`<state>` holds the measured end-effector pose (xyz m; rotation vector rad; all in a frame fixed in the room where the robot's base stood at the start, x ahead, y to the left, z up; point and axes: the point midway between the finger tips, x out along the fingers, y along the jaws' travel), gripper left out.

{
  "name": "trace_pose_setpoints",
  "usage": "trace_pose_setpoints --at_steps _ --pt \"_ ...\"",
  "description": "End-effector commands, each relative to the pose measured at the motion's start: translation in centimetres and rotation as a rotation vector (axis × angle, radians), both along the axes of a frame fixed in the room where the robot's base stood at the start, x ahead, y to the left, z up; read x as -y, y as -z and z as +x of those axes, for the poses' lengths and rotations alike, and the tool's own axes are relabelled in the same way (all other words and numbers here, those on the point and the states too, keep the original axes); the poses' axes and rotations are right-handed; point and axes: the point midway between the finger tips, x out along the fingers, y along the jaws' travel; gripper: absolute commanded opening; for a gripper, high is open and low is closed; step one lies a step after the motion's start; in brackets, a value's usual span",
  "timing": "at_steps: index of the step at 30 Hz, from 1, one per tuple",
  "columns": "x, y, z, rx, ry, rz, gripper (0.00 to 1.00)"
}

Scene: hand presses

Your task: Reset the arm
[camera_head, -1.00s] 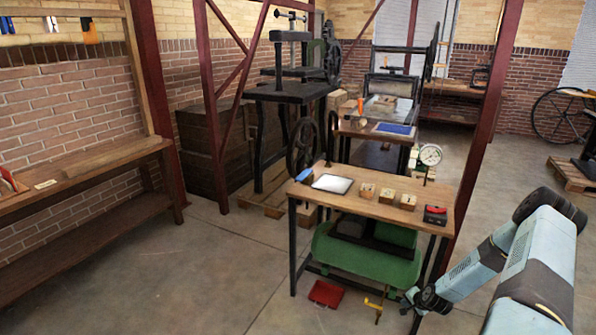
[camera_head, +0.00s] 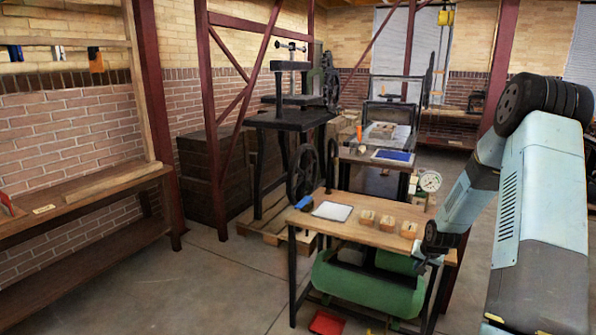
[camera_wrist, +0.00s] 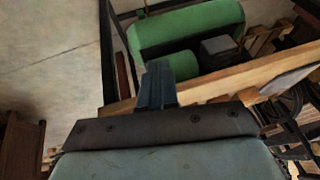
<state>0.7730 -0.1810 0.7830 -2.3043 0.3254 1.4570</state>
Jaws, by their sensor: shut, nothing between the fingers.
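My arm comes in from the right side of the head view, with its pale blue links bent and raised. My gripper (camera_head: 420,262) is at the front right corner of the wooden worktable (camera_head: 345,225), close to its edge; I cannot tell if it touches. In the wrist view my gripper's dark fingers (camera_wrist: 157,84) are together with nothing between them. Beyond them are the table's wooden edge and the green drum (camera_wrist: 190,25). The arm hides the right end of the tabletop in the head view.
The worktable holds a white sheet (camera_head: 332,211) and several small wooden blocks (camera_head: 388,223). The green drum (camera_head: 365,288) and a red box (camera_head: 327,322) are below. A dial gauge (camera_head: 430,181) and black presses (camera_head: 290,115) stand behind. Open floor (camera_head: 215,280) lies left.

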Motion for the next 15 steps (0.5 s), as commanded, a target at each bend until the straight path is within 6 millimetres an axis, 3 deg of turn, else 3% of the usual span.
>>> trace_pose_setpoints --at_steps 3,15 --pt "-1.0 -4.1 -0.5 -0.003 -0.032 -0.042 0.0" --pt "-4.7 -16.1 -4.5 -0.022 -0.115 -0.153 0.0"
